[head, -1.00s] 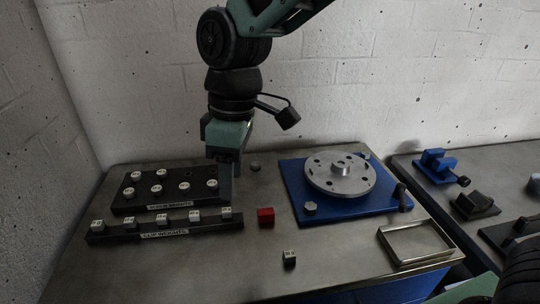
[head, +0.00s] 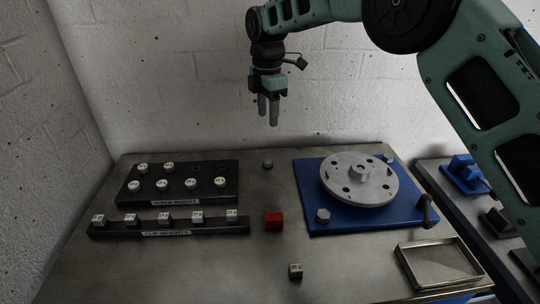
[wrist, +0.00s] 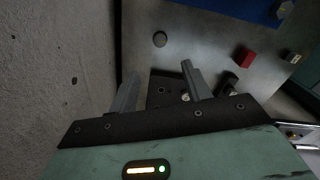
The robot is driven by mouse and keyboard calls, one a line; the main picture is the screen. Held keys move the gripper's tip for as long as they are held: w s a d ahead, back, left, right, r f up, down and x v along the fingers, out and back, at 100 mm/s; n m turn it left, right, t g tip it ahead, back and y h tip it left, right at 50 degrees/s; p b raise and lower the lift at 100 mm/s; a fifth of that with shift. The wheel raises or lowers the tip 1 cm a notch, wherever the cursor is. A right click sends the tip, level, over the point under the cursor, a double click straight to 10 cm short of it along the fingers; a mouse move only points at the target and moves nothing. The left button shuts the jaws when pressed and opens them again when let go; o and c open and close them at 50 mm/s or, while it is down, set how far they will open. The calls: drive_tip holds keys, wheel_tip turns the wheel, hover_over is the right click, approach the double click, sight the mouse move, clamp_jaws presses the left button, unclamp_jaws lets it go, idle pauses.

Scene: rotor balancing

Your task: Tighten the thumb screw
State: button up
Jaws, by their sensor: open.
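The silver rotor disc (head: 362,176) with holes and a raised hub (head: 360,172) sits on a blue base (head: 315,187). A small grey knob (head: 323,215) stands at the base's front left, and another grey knob (head: 388,158) is at its back right. A dark grey round knob (head: 267,164) sits on the bench left of the base; it also shows in the wrist view (wrist: 160,39). I cannot tell which is the thumb screw. My gripper (head: 268,115) is open and empty, raised above the back of the bench, fingers down, touching nothing.
A black board of round screw weights (head: 176,197) and a clip weight rail (head: 215,227) are at left. A red block (head: 274,221), a labelled cube (head: 295,271), a metal tray (head: 410,277) and a black handle (head: 425,208) stand nearby. The wall (head: 180,100) is close behind.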

sight(268, 161)
wheel_tip(268, 161, down, 15)
drive_tip(key=shift+r+p, duration=0.2)
drive_tip(key=shift+p, duration=0.95)
drive_tip(key=c, duration=1)
